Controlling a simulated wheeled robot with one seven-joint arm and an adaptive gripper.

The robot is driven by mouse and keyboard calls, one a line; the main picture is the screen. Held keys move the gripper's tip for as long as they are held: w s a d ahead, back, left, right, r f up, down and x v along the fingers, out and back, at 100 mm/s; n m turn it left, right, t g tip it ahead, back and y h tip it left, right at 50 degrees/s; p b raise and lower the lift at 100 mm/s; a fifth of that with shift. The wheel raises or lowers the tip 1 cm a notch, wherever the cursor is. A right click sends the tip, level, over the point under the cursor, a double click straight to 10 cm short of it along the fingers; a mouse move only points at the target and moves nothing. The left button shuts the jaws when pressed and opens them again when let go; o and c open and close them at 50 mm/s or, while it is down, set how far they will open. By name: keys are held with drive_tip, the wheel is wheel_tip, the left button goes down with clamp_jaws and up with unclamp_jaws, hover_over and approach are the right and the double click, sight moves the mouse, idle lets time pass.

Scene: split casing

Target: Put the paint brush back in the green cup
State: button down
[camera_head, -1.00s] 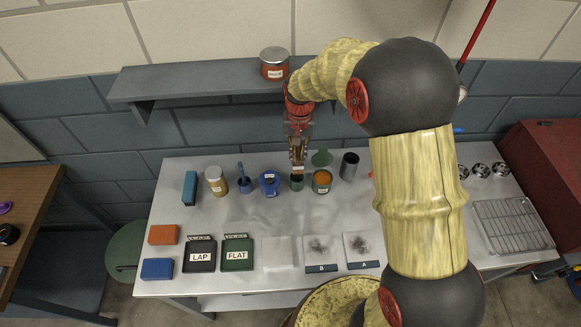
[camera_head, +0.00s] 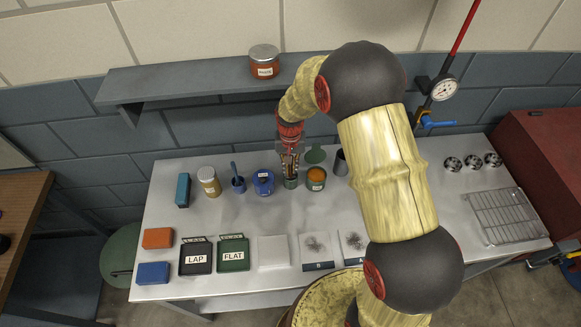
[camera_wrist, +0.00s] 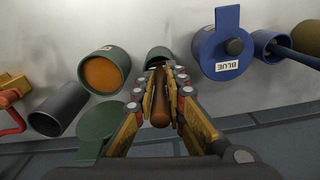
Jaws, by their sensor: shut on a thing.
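My gripper (camera_wrist: 161,82) is shut on the paint brush (camera_wrist: 160,112), whose brown wooden handle shows between the fingers in the wrist view. The green cup (camera_wrist: 157,53) stands upright on the bench just past the fingertips, and its mouth is partly covered by them. In the head view my gripper (camera_head: 290,167) is directly above the green cup (camera_head: 290,184), with the fingertips close to its rim. The far end of the brush is hidden, so I cannot tell how deep it is in the cup.
A green tin with orange contents (camera_head: 316,178) and a blue BLUE tin (camera_head: 263,182) flank the cup closely. A green round lid (camera_wrist: 100,127) and a dark grey cylinder (camera_wrist: 60,108) are nearby. A shelf (camera_head: 180,83) holding a jar (camera_head: 265,62) hangs behind.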

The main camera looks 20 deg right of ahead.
drive_tip(key=c, duration=1.8)
unclamp_jaws()
wheel_tip(320, 180, up, 12)
drive_tip(key=s+r+n+t, duration=0.2)
drive_tip(key=s+r, duration=0.9)
drive_tip(key=r, duration=0.4)
drive_tip(key=s+r+t, duration=0.1)
drive_tip(key=s+r, duration=0.1)
drive_tip(key=s, duration=0.3)
drive_tip(key=s+r+n+t, duration=0.1)
drive_tip(key=s+r, duration=0.1)
drive_tip(key=s, duration=0.3)
drive_tip(key=s+r+t, duration=0.1)
drive_tip(key=s+r, duration=0.1)
drive_tip(key=s, duration=0.4)
drive_tip(key=shift+s+d+n, duration=0.1)
drive_tip(key=shift+n, duration=0.3)
